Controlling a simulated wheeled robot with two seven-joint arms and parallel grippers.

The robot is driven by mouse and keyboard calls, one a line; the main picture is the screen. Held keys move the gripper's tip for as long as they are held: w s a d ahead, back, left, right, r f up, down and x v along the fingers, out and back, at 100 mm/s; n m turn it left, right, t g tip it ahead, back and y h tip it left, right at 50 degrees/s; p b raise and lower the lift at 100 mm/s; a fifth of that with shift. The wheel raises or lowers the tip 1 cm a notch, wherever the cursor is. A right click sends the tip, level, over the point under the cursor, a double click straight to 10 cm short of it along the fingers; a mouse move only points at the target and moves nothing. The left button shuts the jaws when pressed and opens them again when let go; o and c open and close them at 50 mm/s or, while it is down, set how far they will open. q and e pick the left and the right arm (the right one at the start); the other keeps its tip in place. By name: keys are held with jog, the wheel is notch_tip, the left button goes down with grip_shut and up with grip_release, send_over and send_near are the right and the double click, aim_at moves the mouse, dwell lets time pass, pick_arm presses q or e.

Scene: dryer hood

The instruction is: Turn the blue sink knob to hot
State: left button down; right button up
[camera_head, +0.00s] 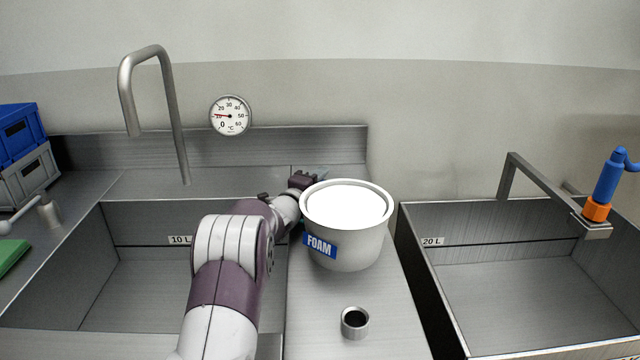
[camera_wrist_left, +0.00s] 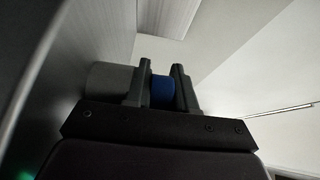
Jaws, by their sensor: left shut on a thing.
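The blue knob (camera_wrist_left: 162,89) shows in the left wrist view between my two dark fingers, beside a grey cylinder (camera_wrist_left: 107,80). My left gripper (camera_wrist_left: 160,86) is shut on this knob. In the head view my left gripper (camera_head: 304,180) is at the back ledge of the sink, just behind the white foam bucket (camera_head: 350,247). The knob is mostly hidden there by the gripper and the bucket. How far the knob is turned cannot be told. My right gripper is out of view.
The bucket stands close to my left forearm. A tall grey faucet (camera_head: 170,100) rises left of the arm, with a round temperature dial (camera_head: 230,115) on the wall. A small metal cup (camera_head: 355,322) is in front of the bucket. A second sink (camera_head: 530,290) lies right.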

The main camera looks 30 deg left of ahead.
pick_arm(q)
jog(key=shift+f, duration=0.1)
jog(key=c, duration=1)
grip_release()
jog(key=shift+c, duration=0.2)
